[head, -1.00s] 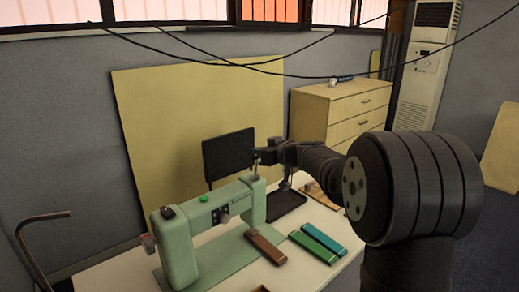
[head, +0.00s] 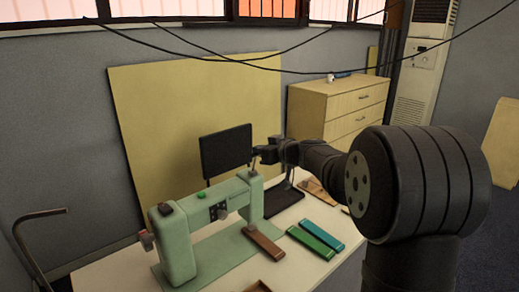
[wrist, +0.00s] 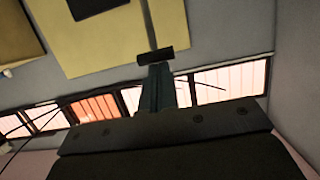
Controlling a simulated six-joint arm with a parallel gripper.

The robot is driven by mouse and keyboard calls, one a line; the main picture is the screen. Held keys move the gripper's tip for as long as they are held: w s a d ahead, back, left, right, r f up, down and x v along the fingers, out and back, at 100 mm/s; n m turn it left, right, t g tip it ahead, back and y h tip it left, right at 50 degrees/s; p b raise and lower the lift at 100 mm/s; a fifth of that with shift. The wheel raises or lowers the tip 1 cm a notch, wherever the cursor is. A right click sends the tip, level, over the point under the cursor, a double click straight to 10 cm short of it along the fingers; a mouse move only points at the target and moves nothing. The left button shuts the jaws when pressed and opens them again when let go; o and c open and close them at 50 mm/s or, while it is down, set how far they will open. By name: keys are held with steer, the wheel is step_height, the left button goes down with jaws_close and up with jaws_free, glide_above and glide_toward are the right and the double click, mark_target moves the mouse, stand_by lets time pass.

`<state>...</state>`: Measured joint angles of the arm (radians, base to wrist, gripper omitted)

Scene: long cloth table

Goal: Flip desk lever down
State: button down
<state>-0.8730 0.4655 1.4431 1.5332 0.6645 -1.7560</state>
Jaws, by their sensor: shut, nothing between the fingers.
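The pale green desk machine (head: 178,245) stands on the white table, with a raised crossbar and a green button on top. A thin grey lever (head: 253,163) stands about upright at the crossbar's right end. My gripper (head: 262,152) reaches in from the right, its tip beside the lever's upper end; I cannot tell if they touch. In the wrist view my shut, empty fingers (wrist: 159,84) lie just below a dark short bar (wrist: 155,55) on a thin stem, which looks like the lever's head. The gap between them is unclear.
A wooden drawer cabinet (head: 335,110) is at the back.

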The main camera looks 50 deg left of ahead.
steer(key=d+f+y, duration=0.2)
steer(key=d+f, duration=0.4)
steer(key=f, duration=0.3)
steer(key=shift+d+f+y, duration=0.2)
steer(key=shift+d+y, duration=0.05)
steer(key=shift+y, duration=0.15)
stand_by(0.5)
stand_by(0.6)
step_height(320, 180, up, 5)
steer(key=d, duration=0.2)
steer(key=d+f, duration=0.5)
steer(key=f, duration=0.2)
steer(key=shift+d+f+y, duration=0.3)
steer(key=shift+f, duration=0.1)
